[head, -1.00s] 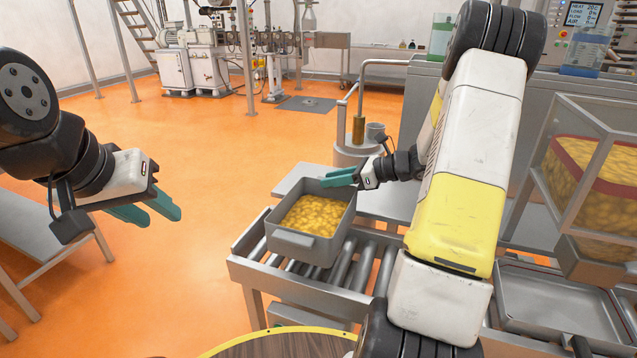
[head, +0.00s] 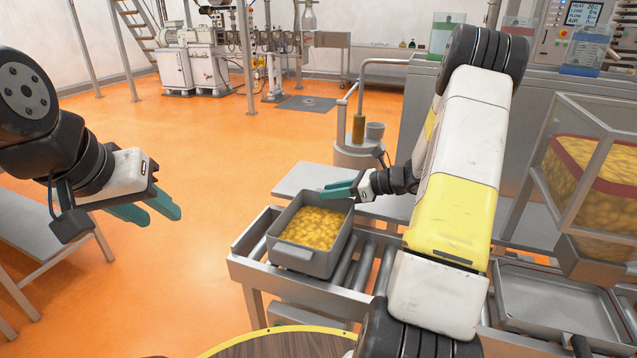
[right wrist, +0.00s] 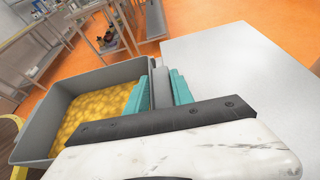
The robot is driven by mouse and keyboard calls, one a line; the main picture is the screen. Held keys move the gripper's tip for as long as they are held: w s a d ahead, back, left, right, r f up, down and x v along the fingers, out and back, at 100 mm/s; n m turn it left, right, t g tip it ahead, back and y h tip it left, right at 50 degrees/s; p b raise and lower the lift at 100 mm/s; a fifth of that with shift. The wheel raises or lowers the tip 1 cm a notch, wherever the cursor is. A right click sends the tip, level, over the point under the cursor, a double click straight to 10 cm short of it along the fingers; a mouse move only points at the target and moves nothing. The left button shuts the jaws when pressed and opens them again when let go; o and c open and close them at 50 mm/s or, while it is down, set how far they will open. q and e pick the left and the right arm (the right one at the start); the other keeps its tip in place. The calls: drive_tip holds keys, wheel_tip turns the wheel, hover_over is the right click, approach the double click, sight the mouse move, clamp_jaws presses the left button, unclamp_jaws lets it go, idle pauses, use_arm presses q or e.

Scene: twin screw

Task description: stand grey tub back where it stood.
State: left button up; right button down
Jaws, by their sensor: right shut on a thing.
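The grey tub (head: 316,264), filled with yellow pieces, sits upright over the roller conveyor (head: 366,268); it looks to be at the rollers, though its underside is hidden. My right gripper (head: 328,191) is shut on the tub's far wall. In the right wrist view, the tub (right wrist: 92,76) is at the left, with its wall between the teal fingers (right wrist: 163,90). My left gripper (head: 162,213) is empty, with its fingers apart, over the floor well left of the tub.
A pale bench top (head: 300,180) lies just behind the conveyor. A clear hopper of yellow pieces (head: 590,180) and an empty metal tray (head: 550,303) are at the right. A round wooden top (head: 285,346) is in front. Rollers right of the tub are bare.

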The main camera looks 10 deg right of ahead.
drive_tip(key=c, duration=1.1)
unclamp_jaws()
